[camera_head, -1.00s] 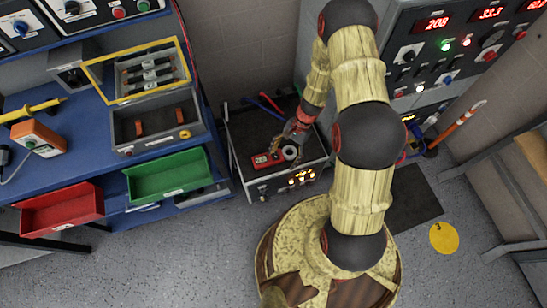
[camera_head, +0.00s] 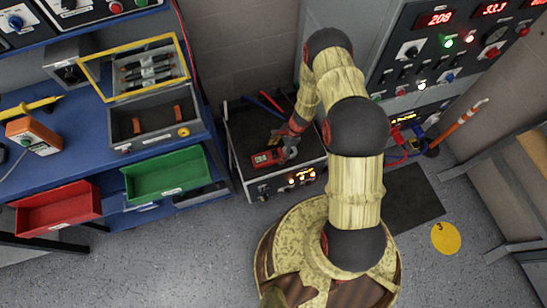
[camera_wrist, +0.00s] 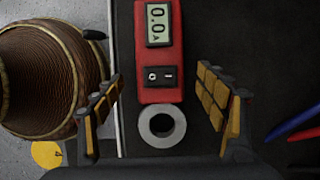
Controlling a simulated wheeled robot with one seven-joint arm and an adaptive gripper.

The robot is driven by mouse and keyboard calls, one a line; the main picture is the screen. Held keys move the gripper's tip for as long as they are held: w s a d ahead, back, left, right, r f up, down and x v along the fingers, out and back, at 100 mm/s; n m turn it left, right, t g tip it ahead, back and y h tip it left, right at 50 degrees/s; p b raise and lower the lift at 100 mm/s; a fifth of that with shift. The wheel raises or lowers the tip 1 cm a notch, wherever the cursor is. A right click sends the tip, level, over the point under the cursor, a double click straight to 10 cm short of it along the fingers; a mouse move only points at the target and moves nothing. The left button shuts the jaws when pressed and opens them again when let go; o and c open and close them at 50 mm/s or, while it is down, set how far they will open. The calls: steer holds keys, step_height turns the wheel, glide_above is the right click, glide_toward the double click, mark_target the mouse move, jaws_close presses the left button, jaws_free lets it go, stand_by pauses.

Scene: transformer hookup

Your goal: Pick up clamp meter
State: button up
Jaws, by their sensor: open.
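The clamp meter (camera_head: 266,159) is red with a grey ring and lies flat on the dark top of a low equipment box. In the wrist view the clamp meter (camera_wrist: 159,60) shows its display reading 0.0 A, a black switch panel and the ring towards the bottom. My gripper (camera_wrist: 160,82) is open, with one padded finger on each side of the meter in this view and gaps between. In the head view my gripper (camera_head: 287,146) is over the ring end and hides it. I cannot tell the remaining height.
The equipment box (camera_head: 262,189) has lit front controls. Red and blue leads (camera_head: 266,103) lie at its back, and they also show in the wrist view (camera_wrist: 297,127). A blue bench (camera_head: 80,154) with green and red bins stands left. A control panel (camera_head: 455,60) is behind right.

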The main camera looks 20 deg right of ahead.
mark_target(276, 153)
steer(key=x, duration=0.3)
steer(key=shift+a+b, duration=0.1)
steer(key=shift+b, duration=0.3)
steer(key=shift+r, duration=0.1)
steer(key=c, duration=0.4)
steer(key=c, duration=1.1)
